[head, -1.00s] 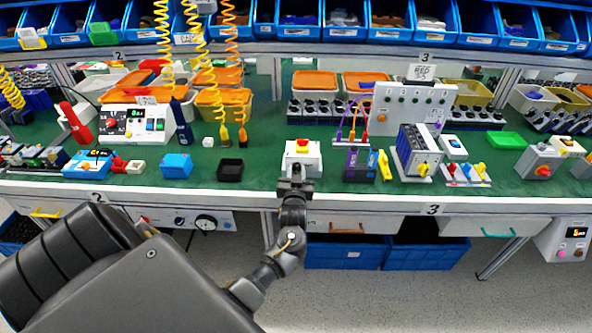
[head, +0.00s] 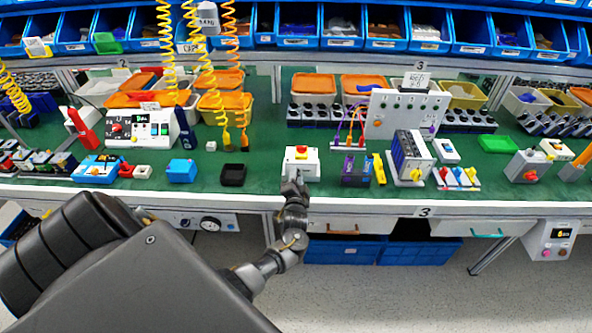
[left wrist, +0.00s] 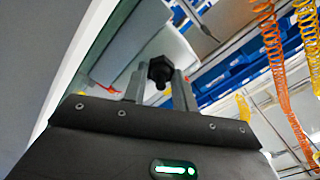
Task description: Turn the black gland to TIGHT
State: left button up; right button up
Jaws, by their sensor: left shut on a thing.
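A white box (head: 306,169) with a red button on a yellow plate stands at the bench's front edge, in the middle of the head view. My left gripper (head: 296,187) is at its front face, low down. In the left wrist view the black gland (left wrist: 160,69), with a hexagonal head, sits between the two fingers of my left gripper (left wrist: 161,78), which is shut on it. In the head view the gland is hidden by the gripper. I cannot read any mark for TIGHT. My right gripper is not in view.
A black tray (head: 233,175) and a blue box (head: 181,171) stand left of the white box. A purple-black block (head: 355,170) and a yellow piece (head: 379,168) stand close on its right. Coiled yellow and orange hoses hang above the green bench. Drawers lie under its edge.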

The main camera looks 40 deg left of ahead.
pick_arm(q)
jog(key=m+p, duration=0.1)
jog(key=m, duration=0.2)
jog(key=shift+m+p, duration=0.3)
jog(key=shift+f+m+p, duration=0.15)
jog(key=shift+m+p, duration=0.4)
jog(key=shift+m, duration=0.85)
jog(key=o, duration=1)
jog(key=shift+c, duration=0.2)
jog(key=v, duration=1.1)
jog(key=shift+b, duration=0.3)
jog(key=shift+w, duration=0.1)
